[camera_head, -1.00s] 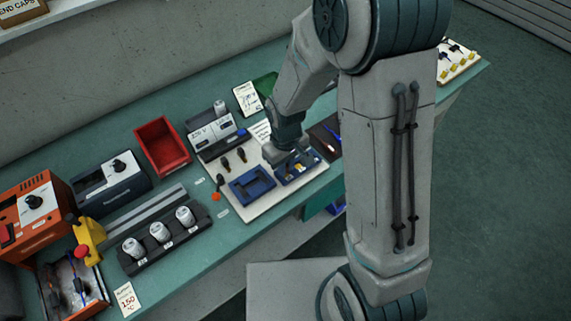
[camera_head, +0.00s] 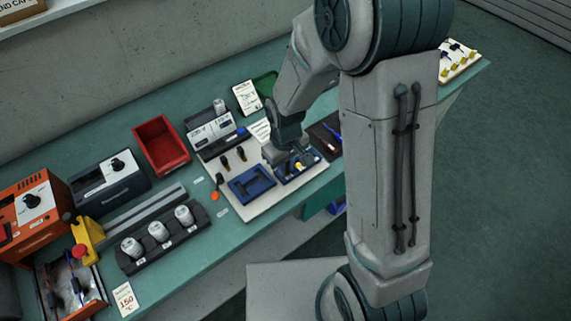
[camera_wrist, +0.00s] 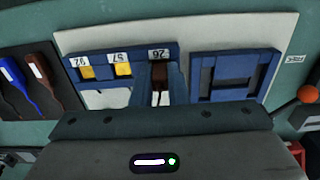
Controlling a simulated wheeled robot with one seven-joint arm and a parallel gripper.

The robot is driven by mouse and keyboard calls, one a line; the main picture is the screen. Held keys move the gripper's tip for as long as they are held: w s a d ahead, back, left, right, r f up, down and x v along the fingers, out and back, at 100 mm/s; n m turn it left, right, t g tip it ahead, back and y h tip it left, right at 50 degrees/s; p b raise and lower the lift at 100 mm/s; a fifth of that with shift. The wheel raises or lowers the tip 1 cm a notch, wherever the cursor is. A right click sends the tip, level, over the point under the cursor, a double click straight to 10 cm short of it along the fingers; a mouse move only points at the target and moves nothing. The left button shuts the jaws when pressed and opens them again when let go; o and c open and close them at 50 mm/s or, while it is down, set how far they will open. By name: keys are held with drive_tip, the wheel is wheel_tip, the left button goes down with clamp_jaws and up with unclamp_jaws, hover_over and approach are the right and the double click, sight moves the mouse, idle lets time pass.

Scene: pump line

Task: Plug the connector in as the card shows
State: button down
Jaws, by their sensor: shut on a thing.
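My gripper (camera_wrist: 160,98) is shut on a dark brown connector (camera_wrist: 160,72) at the right-hand position of a blue socket block (camera_wrist: 108,54). Whether the connector is seated or just above its socket, I cannot tell. Two yellow pieces (camera_wrist: 123,69) sit in the block's other positions, under upside-down number labels. In the head view my gripper (camera_head: 296,164) is down at this block (camera_head: 312,172), partly covering it. A white card (camera_head: 247,97) stands behind; its print is too small to read.
A blue frame with a recess (camera_wrist: 235,72) is beside the block on the white board (camera_head: 255,208). Two dark-tipped tools (camera_head: 240,153) lie behind it. A red bin (camera_head: 162,145) stands farther left.

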drive_tip(key=shift+f+b, duration=0.3)
idle(0.9)
drive_tip(key=c, duration=1.7)
unclamp_jaws()
drive_tip(key=shift+d, duration=0.1)
drive_tip(key=shift+s+f, duration=0.1)
drive_tip(key=shift+s, duration=0.05)
drive_tip(key=shift+a+r+p, duration=0.2)
drive_tip(key=shift+r+p, duration=0.15)
drive_tip(key=shift+r, duration=0.1)
drive_tip(key=shift+d+r+p, duration=0.1)
drive_tip(key=shift+r+p, duration=0.25)
drive_tip(key=shift+r, duration=0.25)
drive_tip(key=shift+r+p, duration=0.95)
drive_tip(key=shift+r, duration=0.4)
